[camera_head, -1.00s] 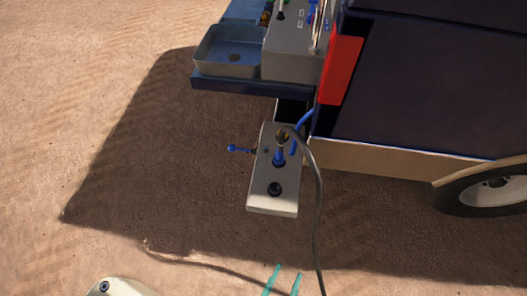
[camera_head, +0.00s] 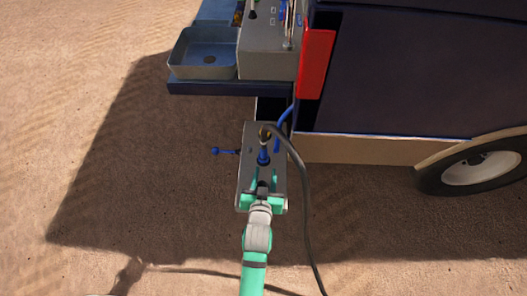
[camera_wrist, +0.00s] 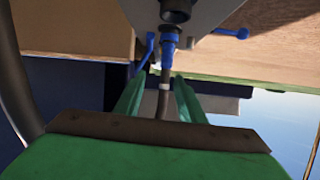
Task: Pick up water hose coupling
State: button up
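The water hose coupling (camera_head: 263,155) is a blue fitting on the grey panel, with a dark hose (camera_head: 299,177) curving from its top. In the wrist view the blue coupling (camera_wrist: 169,45) sits beyond my fingertips, below a black round fitting. A hose end with a pale ring (camera_wrist: 165,86) runs down from it. My gripper (camera_head: 262,188) has green fingers spread apart in front of the panel's lower part, just below the coupling. In the wrist view my gripper (camera_wrist: 158,84) is open, and the hose end appears between its fingers. I cannot tell whether they touch it.
The grey panel (camera_head: 249,138) has a blue lever (camera_head: 222,151) on its left. Above are a grey sink (camera_head: 202,55) and a control box (camera_head: 266,50). A red panel (camera_head: 316,62) and a wheel (camera_head: 480,168) are at the right. Sandy ground lies open at left.

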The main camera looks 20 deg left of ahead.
jog(key=n, duration=0.1)
send_near(262, 150)
jog(key=w+r, duration=0.3)
jog(key=w, duration=0.1)
jog(key=x, duration=0.3)
jog(key=a+x, duration=0.1)
jog(key=x, duration=0.1)
jog(key=shift+w+f, duration=0.2)
jog(key=shift+f, duration=0.1)
jog(key=shift+f+x, duration=0.15)
jog(key=shift+x, duration=1.15)
jog(key=shift+f+x, duration=0.1)
jog(key=shift+x, duration=1.2)
jog(key=shift+d, duration=0.15)
grip_shut()
